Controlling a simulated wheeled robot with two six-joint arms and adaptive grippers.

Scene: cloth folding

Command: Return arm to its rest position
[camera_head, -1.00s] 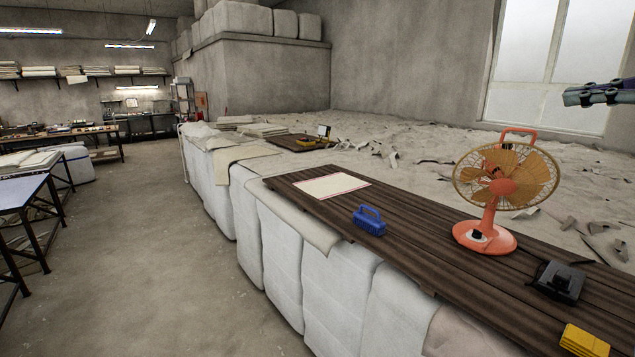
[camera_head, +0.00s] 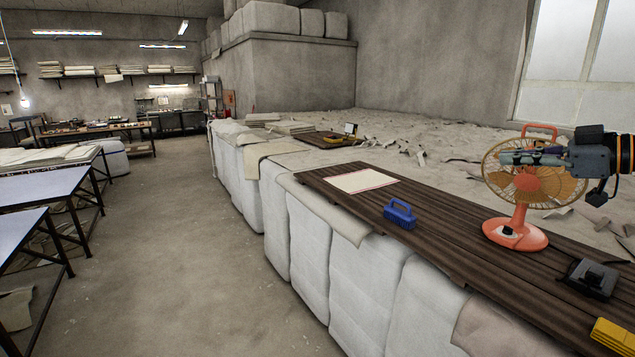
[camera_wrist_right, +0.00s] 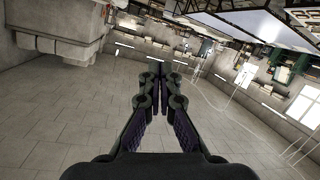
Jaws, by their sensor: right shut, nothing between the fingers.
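My right gripper (camera_head: 515,158) comes in from the right edge in the head view, in front of the orange fan's upper part. In the right wrist view (camera_wrist_right: 160,82) its dark fingers close together at the tips, with nothing between them. The wrist view shows the walls and the room tilted, with no object close to the fingertips. My left gripper is not in view.
A dark slatted board (camera_head: 450,220) lies on white bales (camera_head: 370,290). On it are a cream cloth (camera_head: 361,181), a blue brush (camera_head: 400,213), the orange fan (camera_head: 517,232), a black device (camera_head: 592,278) and a yellow block (camera_head: 613,336). Tables (camera_head: 45,190) stand left; the aisle floor between is clear.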

